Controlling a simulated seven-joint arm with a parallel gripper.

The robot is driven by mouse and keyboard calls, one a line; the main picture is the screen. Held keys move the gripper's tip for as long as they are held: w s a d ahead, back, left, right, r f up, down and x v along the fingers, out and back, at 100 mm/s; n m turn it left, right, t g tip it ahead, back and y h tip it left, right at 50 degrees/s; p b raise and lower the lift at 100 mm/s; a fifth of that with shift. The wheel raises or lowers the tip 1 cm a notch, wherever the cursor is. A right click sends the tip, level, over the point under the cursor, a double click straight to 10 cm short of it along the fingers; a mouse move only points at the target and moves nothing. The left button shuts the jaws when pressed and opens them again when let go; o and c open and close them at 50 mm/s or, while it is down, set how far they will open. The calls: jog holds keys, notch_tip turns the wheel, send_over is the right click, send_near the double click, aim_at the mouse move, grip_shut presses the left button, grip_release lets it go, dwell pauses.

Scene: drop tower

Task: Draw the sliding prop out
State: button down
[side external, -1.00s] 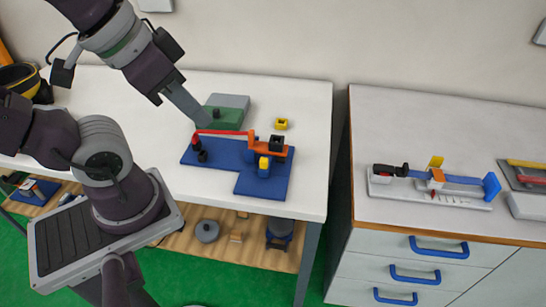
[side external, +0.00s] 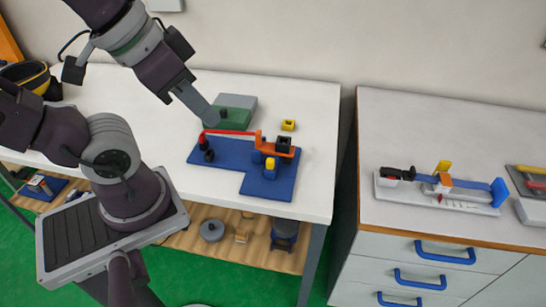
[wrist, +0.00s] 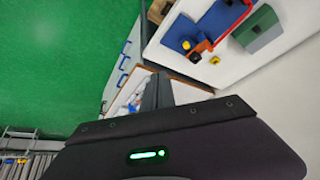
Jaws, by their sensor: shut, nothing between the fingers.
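A blue stepped base (side external: 270,185) lies on the white table. It bears a red bar (side external: 230,132), an orange bracket (side external: 265,146), a yellow piece (side external: 270,164) and black knobs (side external: 208,155). I cannot tell which part is the sliding prop. My gripper (side external: 210,119) is shut and empty, near the red bar's left end and in front of a green block (side external: 234,118); whether it touches either is unclear. In the wrist view my gripper (wrist: 158,88) points away from the camera; the blue base (wrist: 220,22) and orange bracket (wrist: 203,45) show to its upper right.
A small yellow block (side external: 288,125) stands behind the base. A drawer cabinet (side external: 440,235) at right bears another device with a blue bar (side external: 470,184) and yellow flag (side external: 443,167). A gap separates table and cabinet.

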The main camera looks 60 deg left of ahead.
jog(key=c, duration=2.2)
grip_release()
jog(key=c, duration=1.8)
grip_release()
jog(key=shift+w, duration=0.15)
jog(key=o, duration=0.5)
jog(key=w, duration=0.2)
jog(key=w+a+f+n+g, duration=0.1)
jog(key=w, duration=0.1)
jog(key=w+f+n, duration=0.1)
jog(key=w, duration=0.1)
jog(key=shift+a+g, duration=0.3)
jog(key=n+g, duration=0.4)
jog(key=n, duration=0.3)
send_over(270, 160)
notch_tip(270, 160, down, 19)
jog(key=shift+r, duration=0.15)
notch_tip(270, 160, down, 7)
jog(key=shift+r, duration=0.15)
jog(key=shift+f, duration=0.2)
grip_shut()
